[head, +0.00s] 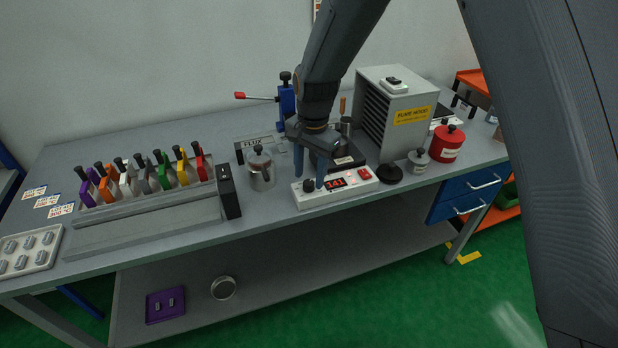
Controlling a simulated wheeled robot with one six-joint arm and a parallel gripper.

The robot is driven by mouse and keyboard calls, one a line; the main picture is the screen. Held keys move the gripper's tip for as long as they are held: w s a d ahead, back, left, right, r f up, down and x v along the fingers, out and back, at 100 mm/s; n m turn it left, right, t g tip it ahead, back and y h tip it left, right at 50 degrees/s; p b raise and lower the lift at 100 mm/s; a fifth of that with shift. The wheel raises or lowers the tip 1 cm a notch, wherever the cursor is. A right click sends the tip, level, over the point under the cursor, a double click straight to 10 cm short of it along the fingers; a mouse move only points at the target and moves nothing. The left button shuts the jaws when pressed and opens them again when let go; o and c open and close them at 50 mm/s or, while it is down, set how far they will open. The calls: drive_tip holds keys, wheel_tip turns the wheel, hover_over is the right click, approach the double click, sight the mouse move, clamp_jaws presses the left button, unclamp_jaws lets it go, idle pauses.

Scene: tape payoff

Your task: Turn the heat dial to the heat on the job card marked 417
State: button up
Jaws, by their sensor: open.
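The heat control is a white box (339,194) near the front edge of the bench. It has a dark dial (308,186) at its left end, a red display (336,183) that seems to read 141, and a red switch (364,174) at its right. My gripper (309,181) points down over the dial with its blue fingers open, one on each side. I cannot tell whether they touch the dial. Three job cards (47,201) lie at the left end of the bench; their print is too small to read, so I cannot tell which is 417.
A lidded metal pot (261,170) stands just left of the control box. A black round object (389,174), a small grey weight-like pot (418,160) and a red canister (446,144) stand to its right. A rack (150,220) holds several coloured tools.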

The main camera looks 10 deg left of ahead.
sight(311, 183)
drive_tip(key=shift+d+r+b, duration=0.15)
drive_tip(key=shift+r+b, duration=0.7)
drive_tip(key=shift+r, duration=2.2)
drive_tip(key=shift+d, duration=0.1)
drive_tip(key=s+d+n+b, duration=0.1)
drive_tip(key=s+d, duration=0.2)
drive_tip(key=d, duration=0.7)
drive_tip(key=s+d+n, duration=0.1)
drive_tip(key=s+d, duration=0.1)
drive_tip(key=d, duration=0.8)
drive_tip(key=s+d+f+n+t+b, duration=0.1)
drive_tip(key=s+d+n, duration=0.2)
drive_tip(key=s+d, duration=0.8)
drive_tip(key=shift+d+f+h, duration=0.3)
drive_tip(key=shift+d, duration=0.05)
